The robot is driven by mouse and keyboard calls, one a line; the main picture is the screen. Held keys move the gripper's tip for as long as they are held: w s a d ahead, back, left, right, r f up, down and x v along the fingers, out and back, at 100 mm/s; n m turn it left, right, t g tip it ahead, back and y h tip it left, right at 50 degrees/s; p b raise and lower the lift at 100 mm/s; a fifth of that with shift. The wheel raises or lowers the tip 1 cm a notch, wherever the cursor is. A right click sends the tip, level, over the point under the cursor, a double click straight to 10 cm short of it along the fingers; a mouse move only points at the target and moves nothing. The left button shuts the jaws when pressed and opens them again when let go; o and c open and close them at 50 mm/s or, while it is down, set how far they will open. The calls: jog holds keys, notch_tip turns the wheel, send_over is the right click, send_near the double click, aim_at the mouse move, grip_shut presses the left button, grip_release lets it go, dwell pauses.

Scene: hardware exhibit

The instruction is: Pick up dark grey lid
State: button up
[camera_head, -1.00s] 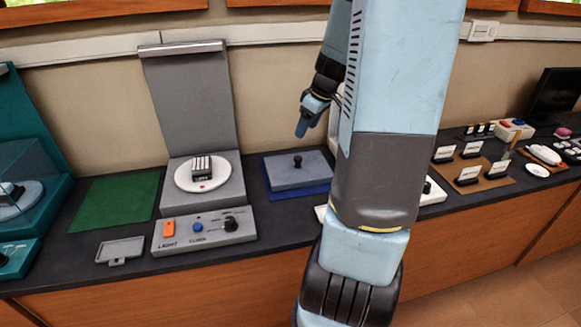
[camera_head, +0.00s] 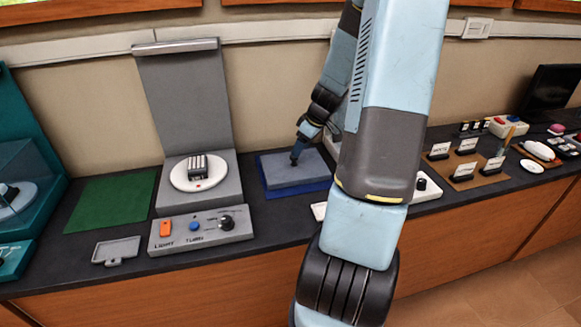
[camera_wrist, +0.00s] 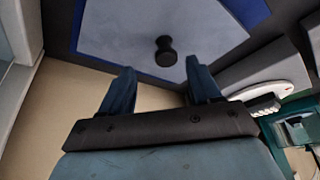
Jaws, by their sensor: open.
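The dark grey lid (camera_head: 290,174) is a flat rectangular slab lying on a blue mat (camera_head: 322,186) on the counter. In the wrist view, the lid (camera_wrist: 205,28) fills the top middle, with its black knob (camera_wrist: 166,50) standing up from it and the blue mat (camera_wrist: 121,57) around its edge.
A grey turntable device (camera_head: 226,198) with a tall back panel stands left of the lid, and a grey control box (camera_head: 202,230) is in front of it. A green mat (camera_head: 110,201) lies bare farther left. Brown trays with small signs (camera_head: 465,169) are to the right.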

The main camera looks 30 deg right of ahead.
aim_at(294, 163)
jog(key=shift+a+x, duration=0.15)
jog(key=shift+x, duration=1.3)
jog(key=shift+a+x, duration=0.15)
jog(key=shift+x, duration=1.3)
jog(key=shift+s, duration=0.15)
grip_shut()
